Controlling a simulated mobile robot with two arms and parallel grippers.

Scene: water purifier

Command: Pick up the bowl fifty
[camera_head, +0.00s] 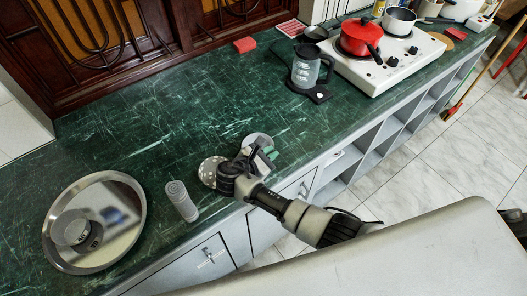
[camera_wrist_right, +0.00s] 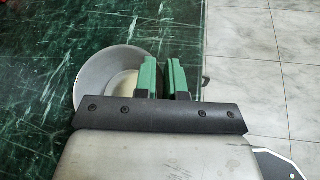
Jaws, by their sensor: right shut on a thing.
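A round grey metal bowl (camera_wrist_right: 92,75) with a pale inner bottom stands on the green counter near its front edge. In the head view the bowl (camera_head: 256,139) is partly hidden behind my right gripper (camera_head: 266,154). In the wrist view the green-padded fingers of my right gripper (camera_wrist_right: 163,78) are close together at the bowl's right wall, shut on its rim. I cannot read any number on this bowl. My left gripper is out of view.
A spotted disc (camera_head: 208,171) and grey cylinder (camera_head: 180,199) stand left of the gripper. A round metal tray (camera_head: 133,195) holds a grey round container (camera_head: 70,228) with dark marks. A kettle (camera_head: 306,68) and stove (camera_head: 378,72) with a red pot (camera_head: 359,38) stand at the back right.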

